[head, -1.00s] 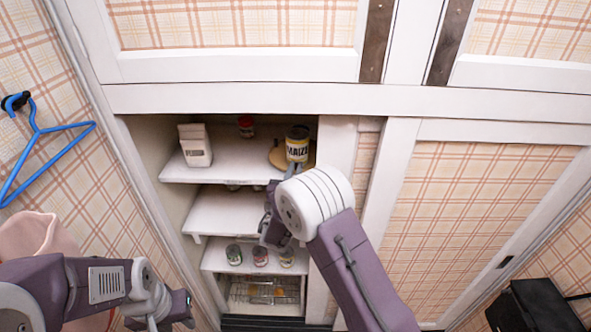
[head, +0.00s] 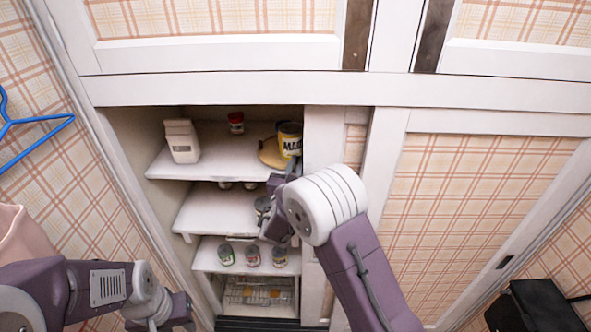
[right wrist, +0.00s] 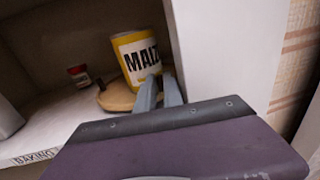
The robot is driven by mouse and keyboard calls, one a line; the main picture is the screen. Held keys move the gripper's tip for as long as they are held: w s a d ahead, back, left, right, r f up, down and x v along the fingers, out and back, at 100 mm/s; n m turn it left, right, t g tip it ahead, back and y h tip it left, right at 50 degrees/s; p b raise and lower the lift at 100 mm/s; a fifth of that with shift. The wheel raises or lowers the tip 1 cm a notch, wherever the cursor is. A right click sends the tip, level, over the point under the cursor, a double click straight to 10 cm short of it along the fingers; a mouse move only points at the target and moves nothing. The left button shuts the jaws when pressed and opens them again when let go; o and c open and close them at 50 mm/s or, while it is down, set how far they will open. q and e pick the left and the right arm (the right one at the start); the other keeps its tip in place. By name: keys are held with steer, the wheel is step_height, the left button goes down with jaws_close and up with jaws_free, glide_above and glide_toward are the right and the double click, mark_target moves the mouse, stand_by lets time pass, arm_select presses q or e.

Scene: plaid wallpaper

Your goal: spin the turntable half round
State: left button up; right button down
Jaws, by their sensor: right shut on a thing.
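The turntable (head: 269,154) is a round wooden disc on the top shelf, at its right end; it also shows in the right wrist view (right wrist: 115,99). A yellow-and-white can (head: 290,138) with a label beginning MAIZ (right wrist: 137,58) stands upright on it and hides part of the disc. My right gripper (head: 293,165) reaches up from below to the front right of the disc. Its fingers (right wrist: 161,84) are shut at the turntable's edge, just in front of the can's base; their exact contact is hidden. My left arm is at the lower left, its fingers not seen.
A pale carton (head: 182,141) and a small red-topped jar (head: 236,122) stand left of the turntable. The white cupboard post (right wrist: 225,50) is close on the right. Lower shelves hold several jars (head: 252,257). A blue hanger (head: 38,124) hangs at left.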

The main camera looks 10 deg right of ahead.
steer(key=c, duration=1.5)
jaws_free()
steer(key=shift+s+a, duration=0.1)
steer(key=shift+a, duration=0.65)
steer(key=shift+d, duration=0.35)
arm_select(q)
steer(key=shift+a, duration=0.4)
arm_select(e)
steer(key=shift+a, duration=0.1)
